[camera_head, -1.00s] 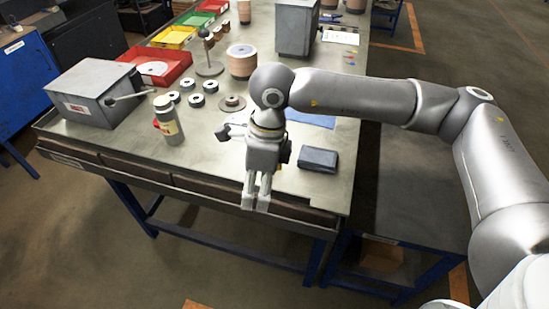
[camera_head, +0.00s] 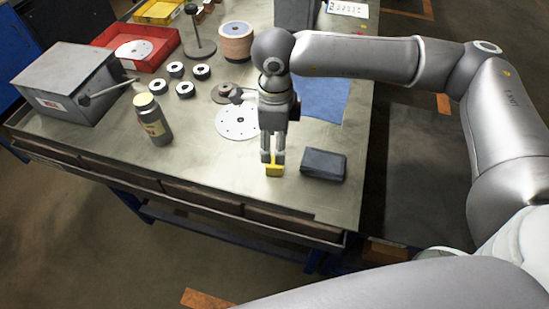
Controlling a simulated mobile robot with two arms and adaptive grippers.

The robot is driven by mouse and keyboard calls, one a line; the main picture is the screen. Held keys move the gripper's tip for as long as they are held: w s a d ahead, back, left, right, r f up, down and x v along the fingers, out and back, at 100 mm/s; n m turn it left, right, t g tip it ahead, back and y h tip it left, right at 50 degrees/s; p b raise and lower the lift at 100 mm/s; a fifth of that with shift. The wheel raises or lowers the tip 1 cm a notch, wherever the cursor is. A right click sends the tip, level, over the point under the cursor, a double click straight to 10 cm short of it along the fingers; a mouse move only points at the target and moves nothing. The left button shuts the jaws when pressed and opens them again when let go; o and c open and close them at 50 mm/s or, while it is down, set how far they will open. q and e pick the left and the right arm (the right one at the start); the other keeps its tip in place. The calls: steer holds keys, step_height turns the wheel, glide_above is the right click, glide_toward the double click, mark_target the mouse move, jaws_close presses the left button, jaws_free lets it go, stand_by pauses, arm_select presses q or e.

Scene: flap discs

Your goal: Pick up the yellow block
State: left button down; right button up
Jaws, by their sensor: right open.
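The yellow block (camera_head: 274,171) is small and lies near the front edge of the metal workbench (camera_head: 215,185). My right gripper (camera_head: 272,160) points down directly over it, with its fingertips at the block's upper part. The gripper is open, and its fingers hide part of the block. Whether the fingers touch the block cannot be seen. My left gripper is not in view.
A dark grey block (camera_head: 323,164) lies just right of the gripper. A white perforated disc (camera_head: 238,122) and a blue cloth (camera_head: 322,98) lie behind it. A bottle (camera_head: 153,119) and a grey box (camera_head: 68,84) stand at left.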

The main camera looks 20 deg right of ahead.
mark_target(275, 166)
steer(key=shift+s+a+f, duration=0.1)
steer(key=shift+s+f, duration=0.15)
steer(key=shift+f, duration=0.65)
steer(key=shift+w+f, duration=0.1)
steer(key=shift+f, duration=0.2)
step_height(275, 166, down, 5)
steer(key=shift+r+p, duration=0.1)
steer(key=shift+p, duration=1.15)
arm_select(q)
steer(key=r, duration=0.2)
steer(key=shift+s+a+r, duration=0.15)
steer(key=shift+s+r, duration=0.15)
arm_select(e)
steer(key=shift+f, duration=0.2)
steer(key=shift+c, duration=0.3)
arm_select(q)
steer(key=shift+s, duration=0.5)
arm_select(e)
steer(key=c, duration=0.9)
